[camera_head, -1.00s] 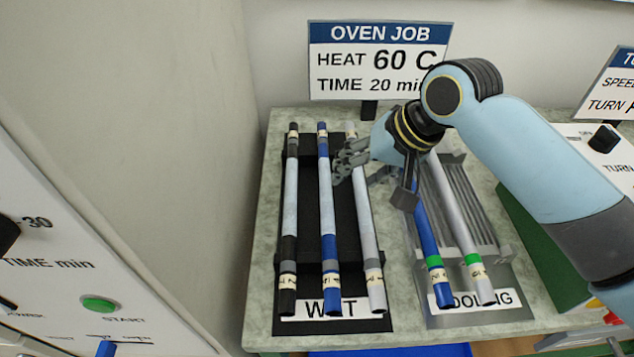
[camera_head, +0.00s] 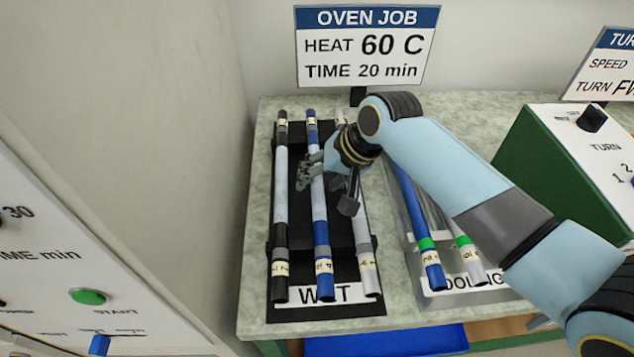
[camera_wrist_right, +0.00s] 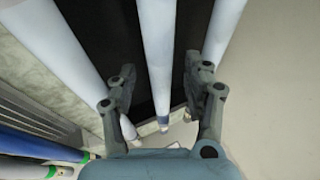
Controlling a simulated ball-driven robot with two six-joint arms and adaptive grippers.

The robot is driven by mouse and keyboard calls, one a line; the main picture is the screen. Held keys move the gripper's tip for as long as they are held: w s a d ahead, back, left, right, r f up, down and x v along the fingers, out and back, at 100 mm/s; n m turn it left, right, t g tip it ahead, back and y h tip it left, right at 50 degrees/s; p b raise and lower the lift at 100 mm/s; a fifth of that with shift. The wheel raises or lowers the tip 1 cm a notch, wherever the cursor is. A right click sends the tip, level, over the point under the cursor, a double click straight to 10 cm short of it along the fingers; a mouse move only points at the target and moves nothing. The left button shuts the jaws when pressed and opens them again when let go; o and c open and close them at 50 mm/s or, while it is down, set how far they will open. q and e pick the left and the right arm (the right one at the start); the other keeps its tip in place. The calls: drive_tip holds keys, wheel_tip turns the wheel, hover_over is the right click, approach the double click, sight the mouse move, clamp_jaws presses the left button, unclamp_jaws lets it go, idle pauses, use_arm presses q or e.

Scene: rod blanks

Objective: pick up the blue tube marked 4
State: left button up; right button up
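A blue-ended tube with a pale middle (camera_head: 321,234) lies in the middle of the WET rack; it also shows in the wrist view (camera_wrist_right: 158,40). Its label is too small to read surely. Another blue tube with a green band (camera_head: 410,203) lies on the COOLING rack, partly hidden by my right arm. My right gripper (camera_head: 322,178) is above the WET rack, over the middle tube. In the wrist view its fingers (camera_wrist_right: 161,80) are apart, one on each side of that tube, with nothing held. My left gripper is out of view.
On the WET rack, a black-ended tube (camera_head: 280,205) lies left and a grey-ended tube (camera_head: 363,225) right of the middle one. A pale green-banded tube (camera_head: 468,262) lies on the COOLING rack. A green-sided box (camera_head: 545,165) stands right; the oven panel (camera_head: 50,260) is left.

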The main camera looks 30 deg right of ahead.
clamp_jaws()
drive_tip(key=shift+r, duration=0.1)
